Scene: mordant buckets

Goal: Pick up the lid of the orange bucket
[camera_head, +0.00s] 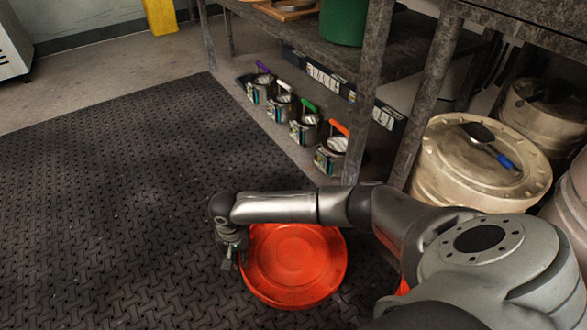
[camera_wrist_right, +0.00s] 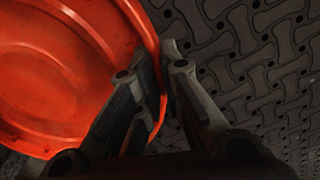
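The round orange lid (camera_head: 296,262) shows below my right forearm in the head view, its top face up. It fills the left of the right wrist view (camera_wrist_right: 60,70). My right gripper (camera_head: 230,264) is at the lid's left edge. In the wrist view its two fingers (camera_wrist_right: 160,62) are on either side of the lid's rim and look closed on it. A small orange patch (camera_head: 403,287) shows behind my right arm; most of it is hidden, so I cannot tell whether it is the bucket. My left gripper is not in view.
Several small metal cans with coloured handles (camera_head: 304,127) stand along the shelf's foot. A grey metal table (camera_head: 365,85) and beige drums (camera_head: 475,165) are at the right. The dark patterned floor mat (camera_head: 110,190) is clear at the left.

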